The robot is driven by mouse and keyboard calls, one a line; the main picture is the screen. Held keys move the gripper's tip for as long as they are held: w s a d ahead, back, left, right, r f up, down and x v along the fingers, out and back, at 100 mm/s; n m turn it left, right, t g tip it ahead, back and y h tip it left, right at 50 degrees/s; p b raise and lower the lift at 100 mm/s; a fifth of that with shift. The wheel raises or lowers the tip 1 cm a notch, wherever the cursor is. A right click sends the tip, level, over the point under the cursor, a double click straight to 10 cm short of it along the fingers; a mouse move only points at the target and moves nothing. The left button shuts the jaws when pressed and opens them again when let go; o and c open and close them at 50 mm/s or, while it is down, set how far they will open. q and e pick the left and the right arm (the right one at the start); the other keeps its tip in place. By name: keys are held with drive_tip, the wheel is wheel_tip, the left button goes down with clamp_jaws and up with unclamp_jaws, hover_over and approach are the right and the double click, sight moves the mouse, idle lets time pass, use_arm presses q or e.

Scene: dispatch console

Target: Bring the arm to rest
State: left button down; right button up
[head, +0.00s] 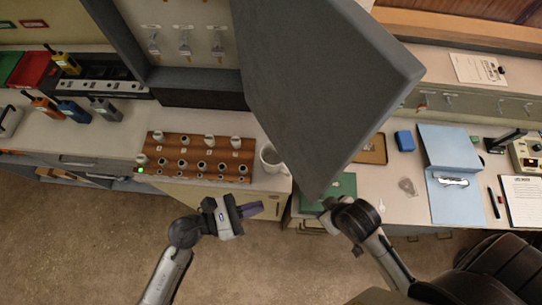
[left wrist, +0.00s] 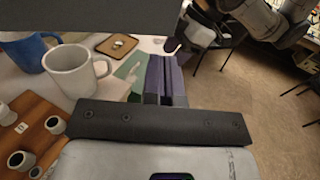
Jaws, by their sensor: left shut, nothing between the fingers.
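My left arm comes in from the lower left in the head view. Its gripper (head: 250,209) is shut and empty, held over the floor just in front of the desk edge, below the white mug. In the left wrist view its two purple-grey fingers (left wrist: 165,78) lie together with nothing between them. My right arm (head: 365,225) reaches up from the lower right to the desk front. Its gripper end (head: 332,204) is dark and small beside the green mat, and its fingers cannot be made out.
A wooden rack (head: 195,157) with several pegs and holes and a white mug (head: 272,160) stand near the desk edge. A large grey panel (head: 320,80) hides part of the desk. A blue folder (head: 450,175) lies right; a dark chair (head: 500,268) stands lower right. Floor is clear lower left.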

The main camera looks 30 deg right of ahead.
use_arm(q)
drive_tip(key=w+a+r+n+t+y+b, duration=0.1)
drive_tip(key=w+a+r+n+t, duration=0.1)
drive_tip(key=w+a+n+t, duration=0.75)
drive_tip(key=w+r+n+t+y, duration=0.25)
drive_tip(key=n+t, duration=0.45)
drive_tip(key=n, duration=0.7)
drive_tip(key=w+a+n+t+y, duration=0.1)
drive_tip(key=w+a+n+y, duration=0.2)
drive_tip(key=a+n+y, duration=0.55)
drive_tip(key=w+a+n+t+y, duration=0.1)
drive_tip(key=w+a+n+y, duration=0.4)
drive_tip(key=n, duration=0.7)
drive_tip(key=s+a+f+n+g, duration=0.1)
drive_tip(key=s+f+n+g, duration=0.6)
drive_tip(key=s, duration=0.7)
drive_tip(key=s+a+f+n+g, duration=0.1)
drive_tip(key=s+f+n+g, duration=0.3)
drive_tip(key=s+f, duration=0.85)
wheel_tip(320, 180, up, 28)
drive_tip(key=s+m+g+p, duration=0.1)
drive_tip(key=s+p, duration=0.1)
drive_tip(key=p, duration=2.3)
drive_tip(key=shift+s+a+y, duration=0.15)
drive_tip(key=shift+s+y, duration=0.05)
drive_tip(key=shift+y, duration=0.1)
